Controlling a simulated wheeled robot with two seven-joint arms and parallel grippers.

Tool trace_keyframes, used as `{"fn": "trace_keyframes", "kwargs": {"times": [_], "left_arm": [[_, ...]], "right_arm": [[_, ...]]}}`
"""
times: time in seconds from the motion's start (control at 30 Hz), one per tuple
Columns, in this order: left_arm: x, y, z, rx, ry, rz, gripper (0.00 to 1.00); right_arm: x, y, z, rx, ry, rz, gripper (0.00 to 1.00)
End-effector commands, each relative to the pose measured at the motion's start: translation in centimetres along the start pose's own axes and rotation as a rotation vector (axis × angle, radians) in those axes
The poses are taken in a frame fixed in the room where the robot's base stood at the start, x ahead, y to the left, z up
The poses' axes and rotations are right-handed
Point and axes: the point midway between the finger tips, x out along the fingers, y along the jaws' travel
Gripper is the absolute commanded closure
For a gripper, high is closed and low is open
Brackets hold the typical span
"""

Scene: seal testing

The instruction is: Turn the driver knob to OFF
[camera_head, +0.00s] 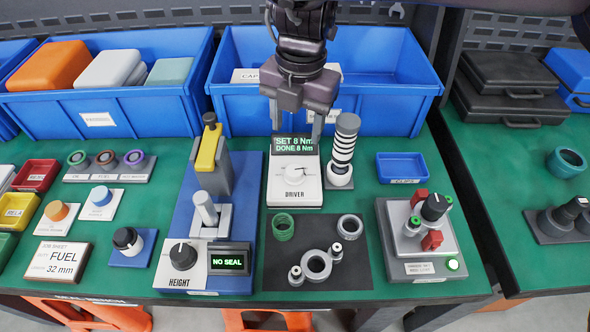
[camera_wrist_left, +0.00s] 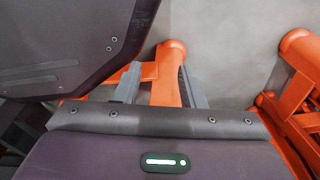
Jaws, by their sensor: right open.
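The driver (camera_head: 293,197) is a white panel labelled DRIVER in the middle of the table. Its white round driver knob (camera_head: 295,173) sits above the label; the pointer direction is too small to tell. The driver display (camera_head: 294,145) behind it reads "SET 8 Nm" and "DONE 8 Nm". My right gripper (camera_head: 296,132) is open and empty, pointing down over the display, behind and above the knob and apart from it. In the left wrist view my left gripper (camera_wrist_left: 158,78) is open, with nothing between its fingers, above the floor and orange legs.
A striped driver tool (camera_head: 344,145) stands upright just right of the panel. A height press (camera_head: 207,160) with a NO SEAL display (camera_head: 229,262) is at left. A dark mat (camera_head: 275,272) with rings lies in front. Blue bins (camera_head: 400,113) stand behind.

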Motion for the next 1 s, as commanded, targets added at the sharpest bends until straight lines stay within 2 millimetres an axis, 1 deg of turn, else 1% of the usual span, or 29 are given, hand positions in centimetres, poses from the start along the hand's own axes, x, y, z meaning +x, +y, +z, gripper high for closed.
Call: {"fn": "trace_keyframes", "kwargs": {"times": [0.03, 0.13, 0.2, 0.33, 0.47, 0.7, 0.8, 0.9, 1.0], "left_arm": [[1.0, 0.0, -0.7, -0.001, 0.006, -0.001, 0.64], [1.4, 0.0, -2.0, -0.003, 0.013, -0.001, 0.64], [1.6, -0.1, -2.8, -0.003, 0.016, -0.001, 0.64], [1.5, -0.1, -3.9, -0.005, 0.021, -0.002, 0.64], [1.2, -0.1, -4.2, -0.005, 0.022, -0.002, 0.64], [1.1, -0.1, -4.6, -0.006, 0.024, -0.002, 0.64], [1.1, -0.1, -4.7, -0.006, 0.024, -0.002, 0.64], [1.1, -0.1, -4.7, -0.006, 0.024, -0.002, 0.64], [1.0, -0.1, -4.8, -0.006, 0.024, -0.002, 0.64]], "right_arm": [[1.4, -0.1, 0.0, 0.000, 0.000, 0.000, 0.45], [2.7, -0.1, 0.0, 0.000, 0.000, 0.000, 0.45], [3.4, -0.2, 0.0, 0.000, 0.000, 0.000, 0.45], [4.2, -0.2, 0.0, 0.000, 0.000, 0.000, 0.45], [5.1, -0.2, 0.0, -0.001, 0.000, -0.003, 0.45], [8.9, -0.2, -0.1, -0.001, 0.002, -0.003, 0.45], [10.3, -0.2, -0.1, -0.001, 0.001, -0.002, 0.45], [11.2, -0.2, -0.1, -0.001, 0.000, -0.002, 0.45], [11.6, -0.2, -0.1, 0.000, 0.001, -0.001, 0.45]]}}
